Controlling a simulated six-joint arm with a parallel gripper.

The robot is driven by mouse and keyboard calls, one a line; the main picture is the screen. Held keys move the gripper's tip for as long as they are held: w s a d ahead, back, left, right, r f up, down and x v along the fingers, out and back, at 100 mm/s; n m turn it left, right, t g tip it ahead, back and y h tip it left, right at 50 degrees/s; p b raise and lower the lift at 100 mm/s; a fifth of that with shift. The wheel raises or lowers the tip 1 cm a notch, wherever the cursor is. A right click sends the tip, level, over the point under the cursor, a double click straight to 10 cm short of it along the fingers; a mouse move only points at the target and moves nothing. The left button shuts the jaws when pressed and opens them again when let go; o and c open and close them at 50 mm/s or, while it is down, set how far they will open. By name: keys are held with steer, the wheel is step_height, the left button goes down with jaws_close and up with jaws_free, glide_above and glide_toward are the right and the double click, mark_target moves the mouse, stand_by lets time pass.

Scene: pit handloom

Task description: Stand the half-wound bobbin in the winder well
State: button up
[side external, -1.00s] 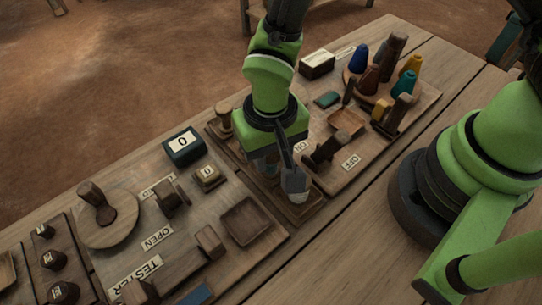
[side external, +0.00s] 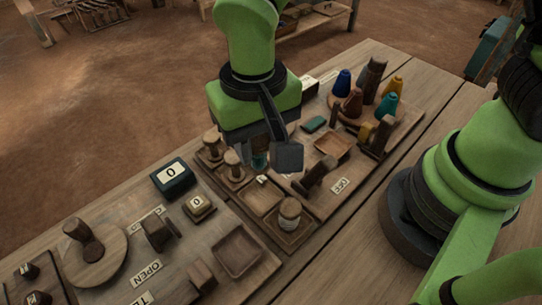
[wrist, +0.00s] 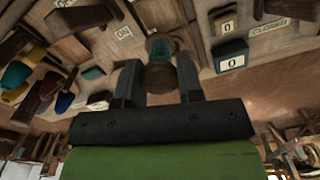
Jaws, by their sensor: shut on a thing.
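My gripper (side external: 272,160) is shut on a bobbin (side external: 259,160) with teal thread and wooden ends. It holds the bobbin above a long wooden tray. In the wrist view the bobbin (wrist: 160,60) sits between the two fingers of my gripper (wrist: 159,82). Another bobbin (side external: 289,212), wound with pale thread, stands upright in the square compartment at the tray's near end. Two wooden bobbin-like pieces (side external: 233,164) stand towards the tray's far end. An empty square compartment (side external: 262,198) lies between. I cannot tell which place is the winder well.
A dark box reading 0 (side external: 172,179) and a smaller 0 block (side external: 199,208) stand left of the tray. Right of it are a wooden lever (side external: 316,175) by an OFF label and a round board with coloured cones (side external: 388,104). Another empty square dish (side external: 238,250) lies front left.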

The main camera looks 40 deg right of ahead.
steer(key=shift+r, duration=0.35)
steer(key=d, duration=0.9)
glide_above(331, 148)
steer(key=shift+f, duration=4.35)
steer(key=shift+f, duration=0.1)
steer(key=o, duration=0.9)
